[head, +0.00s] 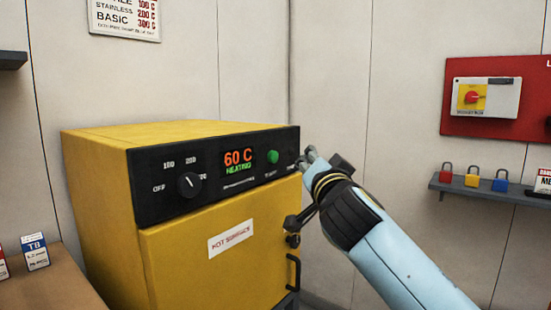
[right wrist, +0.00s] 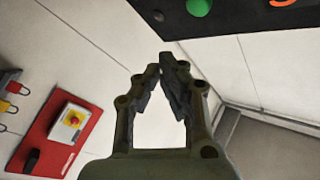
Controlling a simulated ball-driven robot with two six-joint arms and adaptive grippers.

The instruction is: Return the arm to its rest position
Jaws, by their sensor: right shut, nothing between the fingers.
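My right arm comes in from the lower right of the head view. Its gripper (head: 309,158) is by the right end of the oven's black control panel (head: 160,200). In the right wrist view the fingers (right wrist: 167,62) come together at the tips, with nothing between them. The panel's green button (head: 273,157) is left of the gripper in the head view. It also shows at the top of the right wrist view (right wrist: 199,7). The display (head: 238,160) reads 60 C HEATING. My left gripper is not in view.
The yellow oven (head: 100,195) has a shut door with a hot-surface label (head: 230,240) and a dark handle (head: 294,272). A red switch board (head: 455,122) hangs on the right wall above a shelf (head: 460,190) with padlocks. Bare wall lies between.

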